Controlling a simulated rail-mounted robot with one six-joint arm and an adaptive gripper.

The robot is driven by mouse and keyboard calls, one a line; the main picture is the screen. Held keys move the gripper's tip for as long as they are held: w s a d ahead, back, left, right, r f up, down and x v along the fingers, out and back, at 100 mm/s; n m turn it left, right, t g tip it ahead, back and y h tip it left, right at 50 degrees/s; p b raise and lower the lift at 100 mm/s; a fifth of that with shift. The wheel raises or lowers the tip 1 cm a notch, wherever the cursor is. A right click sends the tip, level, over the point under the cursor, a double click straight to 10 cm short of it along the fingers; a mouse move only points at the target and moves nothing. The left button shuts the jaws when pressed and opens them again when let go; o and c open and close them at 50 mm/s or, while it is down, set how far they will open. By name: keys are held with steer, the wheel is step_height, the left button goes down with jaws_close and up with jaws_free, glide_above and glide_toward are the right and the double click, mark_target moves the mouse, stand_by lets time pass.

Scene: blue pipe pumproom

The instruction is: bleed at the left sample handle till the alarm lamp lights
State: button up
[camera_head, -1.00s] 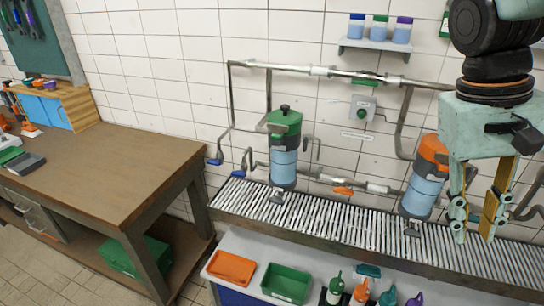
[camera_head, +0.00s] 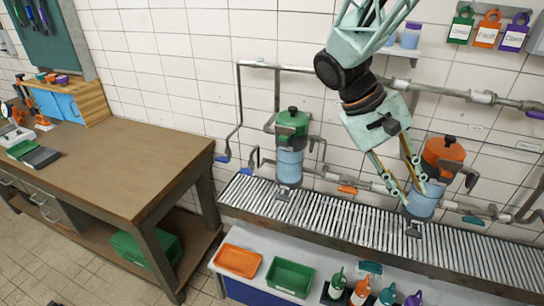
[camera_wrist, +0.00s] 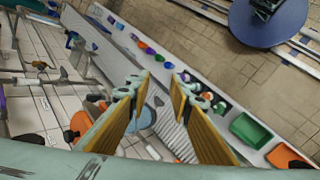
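My gripper (camera_head: 408,195) is open and empty, its fingers pointing down in front of the orange-capped filter housing (camera_head: 440,160). In the wrist view its fingertips (camera_wrist: 157,84) are apart with nothing between them. At the left, two small blue handles, one of them at the left pipe end (camera_head: 222,159), sit beside the green-capped filter housing (camera_head: 291,125), well left of my gripper. I cannot tell for sure which is the sample handle. I do not see the alarm lamp; my arm covers the wall where a small grey box with a green part showed earlier.
A slatted drain bench (camera_head: 330,222) runs under the housings. An orange handle (camera_head: 347,189) sits on the lower pipe. An orange tray (camera_head: 238,261), a green tray (camera_head: 289,276) and several bottles stand in front. A wooden workbench (camera_head: 120,170) is at left.

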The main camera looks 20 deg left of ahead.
mark_target(222, 159)
steer(key=w+a+f+n+t+h+p, duration=0.1)
steer(key=w+a+f+n+t+p, duration=0.2)
steer(key=a, duration=1.1)
steer(key=w+a+f+n+t+h+p, duration=0.15)
steer(key=w+a+f+t, duration=0.3)
steer(key=a, duration=1.05)
steer(key=s+a+f+n+t+y+p, duration=0.15)
steer(key=s+a+f, duration=0.25)
steer(key=a, duration=0.6)
steer(key=s+a+f+n+t+y+p, duration=0.1)
steer(key=s+a+f+n+t+y, duration=0.25)
steer(key=a, duration=0.75)
steer(key=s+a+f+n+t+y+p, duration=0.1)
steer(key=s+a+f+n+t+y, duration=0.3)
steer(key=a, duration=0.6)
steer(key=w+a+f+y+p, duration=0.2)
steer(key=w+a+f, duration=0.3)
steer(key=w, duration=0.1)
steer(key=shift+a+f+t, duration=0.25)
steer(key=shift+f+t, duration=0.1)
steer(key=shift+f, duration=0.05)
steer(key=shift+w+a+p, duration=0.15)
steer(key=shift+w+p, duration=0.3)
steer(key=shift+w, duration=1.85)
steer(key=shift+w+a+p, duration=0.15)
steer(key=shift+w+p, duration=0.3)
steer(key=shift+w, duration=1.8)
steer(key=shift+w+a+p, duration=0.15)
steer(key=shift+w+p, duration=0.3)
steer(key=shift+w, duration=1.85)
